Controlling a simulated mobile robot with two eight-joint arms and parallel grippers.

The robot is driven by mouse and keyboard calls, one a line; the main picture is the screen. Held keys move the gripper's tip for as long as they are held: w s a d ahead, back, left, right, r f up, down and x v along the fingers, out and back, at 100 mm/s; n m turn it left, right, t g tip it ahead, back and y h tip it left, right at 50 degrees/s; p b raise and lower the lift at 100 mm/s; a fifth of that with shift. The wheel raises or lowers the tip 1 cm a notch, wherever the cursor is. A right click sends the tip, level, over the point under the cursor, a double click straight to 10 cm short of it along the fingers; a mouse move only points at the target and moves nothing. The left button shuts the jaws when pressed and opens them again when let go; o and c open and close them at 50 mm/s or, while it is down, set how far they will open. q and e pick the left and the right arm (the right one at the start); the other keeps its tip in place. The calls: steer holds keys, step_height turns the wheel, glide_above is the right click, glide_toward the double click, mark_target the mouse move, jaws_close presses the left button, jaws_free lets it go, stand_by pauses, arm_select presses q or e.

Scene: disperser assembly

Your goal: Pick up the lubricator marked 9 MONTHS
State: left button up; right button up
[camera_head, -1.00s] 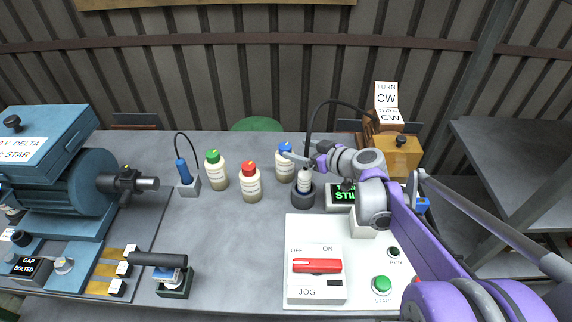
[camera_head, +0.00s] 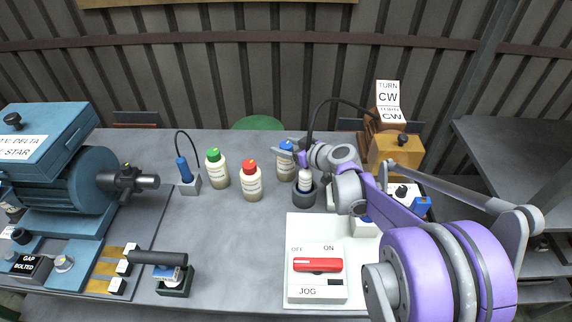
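Three cream lubricator bottles stand upright on the grey bench: one with a green cap (camera_head: 217,173), one with a red cap (camera_head: 251,184) and one with a blue cap (camera_head: 286,172). Their label print is too small to read, so I cannot tell which is marked 9 MONTHS. My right gripper (camera_head: 287,150) reaches in from the right, with its fingers at the blue-capped bottle's top, partly covering it. I cannot tell whether the fingers touch it or how far apart they are. My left gripper is out of view.
A dark holder with a white-topped cylinder (camera_head: 305,183) stands just right of the blue-capped bottle. A blue probe on a block (camera_head: 187,174) is left of the green one. The switch panel (camera_head: 318,264) is in front; a blue motor (camera_head: 60,180) is at left. The middle bench is clear.

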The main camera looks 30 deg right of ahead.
jaws_close()
stand_by(1.1)
